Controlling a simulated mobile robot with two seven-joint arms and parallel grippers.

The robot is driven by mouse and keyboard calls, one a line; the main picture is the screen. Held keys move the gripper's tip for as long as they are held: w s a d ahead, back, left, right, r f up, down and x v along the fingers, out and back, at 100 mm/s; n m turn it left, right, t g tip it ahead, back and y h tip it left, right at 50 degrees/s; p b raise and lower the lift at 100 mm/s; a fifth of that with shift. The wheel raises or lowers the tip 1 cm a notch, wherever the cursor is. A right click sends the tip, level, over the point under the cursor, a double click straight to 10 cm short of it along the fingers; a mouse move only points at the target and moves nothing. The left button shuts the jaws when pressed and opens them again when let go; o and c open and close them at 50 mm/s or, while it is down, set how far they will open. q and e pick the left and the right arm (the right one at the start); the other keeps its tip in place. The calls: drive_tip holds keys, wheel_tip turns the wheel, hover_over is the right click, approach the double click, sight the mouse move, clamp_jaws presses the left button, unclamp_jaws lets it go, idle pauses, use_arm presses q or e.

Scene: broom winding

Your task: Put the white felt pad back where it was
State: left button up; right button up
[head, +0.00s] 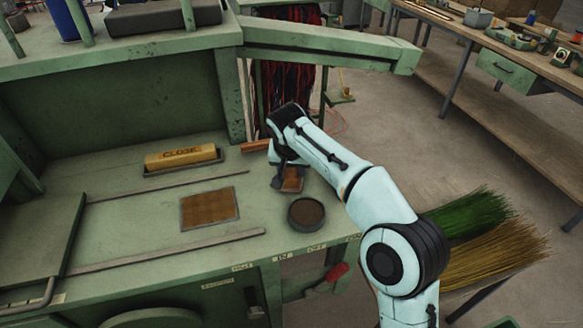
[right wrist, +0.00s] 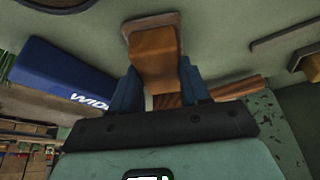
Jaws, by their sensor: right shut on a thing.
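I cannot make out a white felt pad in either view. My right gripper (head: 284,180) is low over the right part of the green bench top (head: 130,220). It is shut on a brown wooden block (right wrist: 155,62), held between its two blue fingers in the right wrist view. The block's far end meets a flat, grey-edged brown piece (right wrist: 152,22). In the head view, a brown patch (head: 293,181) shows beside the fingers. Whether the block touches the bench is unclear. My left gripper is not in view.
A brown square mat (head: 209,208) lies left of my gripper. A round dark dish (head: 306,214) stands just in front. A wooden bar (head: 255,146) lies behind.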

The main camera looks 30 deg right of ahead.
drive_tip(key=shift+f, duration=0.15)
drive_tip(key=o, duration=1.2)
drive_tip(key=shift+r, duration=0.3)
drive_tip(key=p+v, duration=0.3)
drive_tip(key=v, duration=0.8)
drive_tip(key=shift+s+a+r, duration=0.15)
drive_tip(key=shift+r, duration=0.2)
